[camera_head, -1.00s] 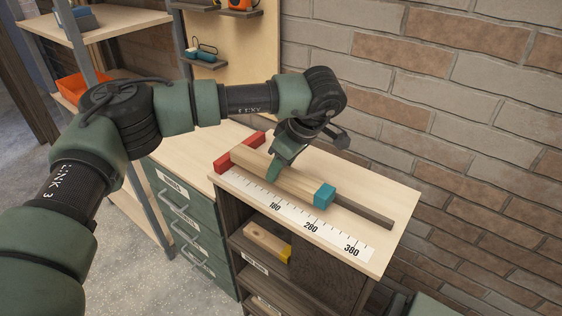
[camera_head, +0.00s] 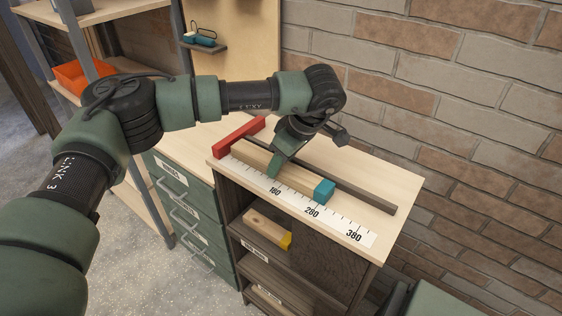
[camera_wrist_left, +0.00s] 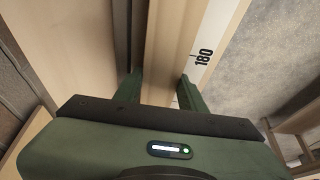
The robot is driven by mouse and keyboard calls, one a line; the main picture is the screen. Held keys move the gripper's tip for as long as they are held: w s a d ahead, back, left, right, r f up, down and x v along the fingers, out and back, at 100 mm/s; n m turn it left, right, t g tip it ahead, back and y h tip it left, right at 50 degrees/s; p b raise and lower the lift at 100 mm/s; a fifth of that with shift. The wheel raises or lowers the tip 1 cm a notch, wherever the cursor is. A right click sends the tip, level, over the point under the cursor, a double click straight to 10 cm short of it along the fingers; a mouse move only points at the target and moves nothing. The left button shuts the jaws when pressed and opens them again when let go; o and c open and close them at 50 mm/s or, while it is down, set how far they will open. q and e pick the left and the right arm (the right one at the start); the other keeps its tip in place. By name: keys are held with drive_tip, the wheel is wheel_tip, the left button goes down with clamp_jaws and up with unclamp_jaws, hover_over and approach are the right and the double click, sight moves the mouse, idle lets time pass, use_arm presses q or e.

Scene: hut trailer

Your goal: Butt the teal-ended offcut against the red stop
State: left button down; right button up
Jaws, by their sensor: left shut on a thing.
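The teal-ended offcut (camera_head: 299,181), a pale wooden bar with a teal block end, lies lengthwise over the bench top beside the scale. Its plain far end is close to the red stop (camera_head: 232,141); I cannot tell whether they touch. My left gripper (camera_head: 277,168) is shut on the offcut around its middle, coming from above. In the left wrist view its fingers (camera_wrist_left: 160,92) straddle the pale wood (camera_wrist_left: 168,45). The teal end is not visible there.
A dark fence strip (camera_head: 365,195) runs behind the offcut, with a gap between them. The printed scale (camera_head: 335,225) lies along the front. A yellow-ended offcut (camera_head: 266,229) lies on the shelf below. A brick wall (camera_head: 460,130) stands behind.

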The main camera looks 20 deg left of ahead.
use_arm(q)
drive_tip(key=shift+w+a, duration=0.1)
drive_tip(key=shift+a, duration=0.15)
use_arm(e)
drive_tip(key=shift+w+d, duration=0.2)
use_arm(q)
drive_tip(key=shift+w+a, duration=0.15)
drive_tip(key=shift+a, duration=0.25)
drive_tip(key=c, duration=0.7)
unclamp_jaws()
drive_tip(key=shift+c, duration=0.2)
drive_tip(key=shift+r, duration=0.1)
